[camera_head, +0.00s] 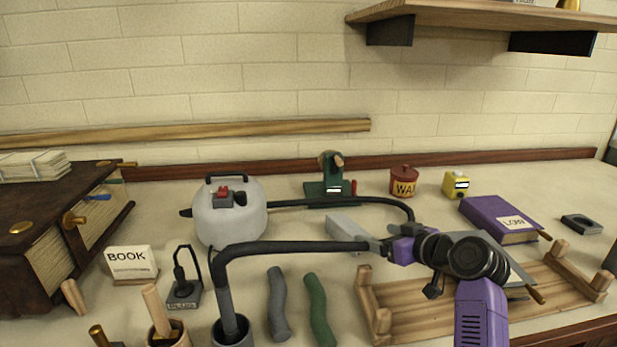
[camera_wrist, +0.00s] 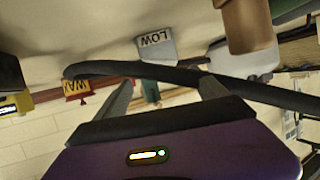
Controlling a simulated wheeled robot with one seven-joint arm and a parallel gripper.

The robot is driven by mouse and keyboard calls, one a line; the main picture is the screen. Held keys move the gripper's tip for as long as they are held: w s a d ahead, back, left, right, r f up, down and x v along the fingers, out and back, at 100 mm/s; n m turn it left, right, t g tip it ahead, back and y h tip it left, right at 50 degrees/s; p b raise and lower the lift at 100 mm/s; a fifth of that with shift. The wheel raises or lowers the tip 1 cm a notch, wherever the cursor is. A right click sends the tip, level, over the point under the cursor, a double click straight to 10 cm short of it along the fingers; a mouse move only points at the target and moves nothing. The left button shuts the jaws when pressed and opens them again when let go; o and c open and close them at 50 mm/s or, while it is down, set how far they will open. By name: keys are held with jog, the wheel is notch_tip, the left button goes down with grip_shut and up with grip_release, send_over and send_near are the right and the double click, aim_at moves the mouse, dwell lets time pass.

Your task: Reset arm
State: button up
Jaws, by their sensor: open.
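My gripper (camera_head: 377,246) is at the end of my purple and black arm, right of centre in the head view. It hangs above the worktop, pointing left, beside the wooden rack. In the wrist view its two grey fingers (camera_wrist: 168,84) are apart, with nothing clearly held. A black hose (camera_wrist: 180,74) crosses at the fingertips there; I cannot tell if it touches them. In the head view, one black hose length (camera_head: 290,247) rises from a grey cup (camera_head: 232,334) and ends visually at my gripper. Another (camera_head: 340,201) runs from the white tank (camera_head: 230,212) to my wrist.
A wooden rack (camera_head: 400,292) lies under my arm, with a purple book (camera_head: 500,219) behind. A grey block (camera_head: 346,229), red pot (camera_head: 403,182), yellow container (camera_head: 456,184) and green device (camera_head: 327,186) stand nearby. Green and grey rolls (camera_head: 318,308) lie in front. A shelf (camera_head: 480,14) overhangs the upper right.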

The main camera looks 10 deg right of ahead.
jog(key=d+r+m+t+h, duration=0.3)
jog(key=d+r, duration=0.1)
jog(key=r, duration=0.1)
jog(key=s+f+t+h+p, duration=0.1)
jog(key=s, duration=0.7)
jog(key=s+f+m+t+h+p, duration=0.1)
jog(key=s+f+p, duration=0.1)
jog(key=s, duration=0.7)
jog(key=s+f+m+t+h+p, duration=0.1)
jog(key=s+f+h+p, duration=0.1)
jog(key=s, duration=0.6)
jog(key=shift+s+a, duration=0.15)
jog(key=shift+a, duration=0.25)
jog(key=s+a+r+g+p, duration=0.1)
jog(key=s+a+p, duration=0.1)
jog(key=s, duration=0.8)
jog(key=s+a+r+g+y+p, duration=0.1)
jog(key=s+a+p, duration=0.1)
jog(key=s, duration=0.8)
jog(key=s+a+r+n+g+y+p, duration=0.1)
jog(key=s+a, duration=0.3)
jog(key=s, duration=0.6)
jog(key=shift+s+g+p, duration=0.35)
jog(key=shift+g+p, duration=0.05)
jog(key=shift+p, duration=0.5)
